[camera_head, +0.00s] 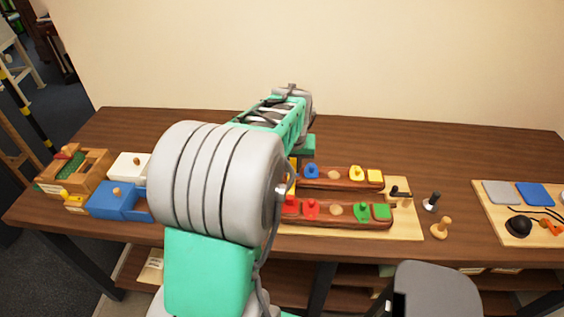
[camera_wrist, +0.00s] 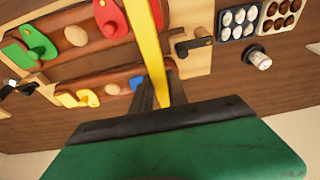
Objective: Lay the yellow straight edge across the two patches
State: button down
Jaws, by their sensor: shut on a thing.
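The yellow straight edge (camera_wrist: 148,50) runs from my gripper (camera_wrist: 160,92) across the wrist view to its top edge. My gripper is shut on its near end. The bar passes over the ends of two brown wooden rails, close beside a red piece (camera_wrist: 110,18) and a blue piece (camera_wrist: 136,83). I cannot tell whether it touches them. In the head view my arm hides most of the straight edge and the jaws. The rails carry red (camera_head: 311,208), blue (camera_head: 311,171), yellow (camera_head: 375,176) and green (camera_head: 381,211) pieces. I cannot tell which are the two patches.
The rails lie on a pale board (camera_head: 408,225). A dark peg (camera_head: 431,202) and a wooden peg (camera_head: 441,228) stand right of it. Another board (camera_head: 484,205) holds grey and blue squares. A blue box (camera_head: 108,200) and wooden box (camera_head: 92,168) stand left.

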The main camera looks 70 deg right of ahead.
jog(key=shift+f+b, duration=1.7)
jog(key=shift+f, duration=1.05)
jog(key=shift+f+b, duration=0.4)
jog(key=shift+f, duration=0.15)
jog(key=c, duration=1.2)
grip_release()
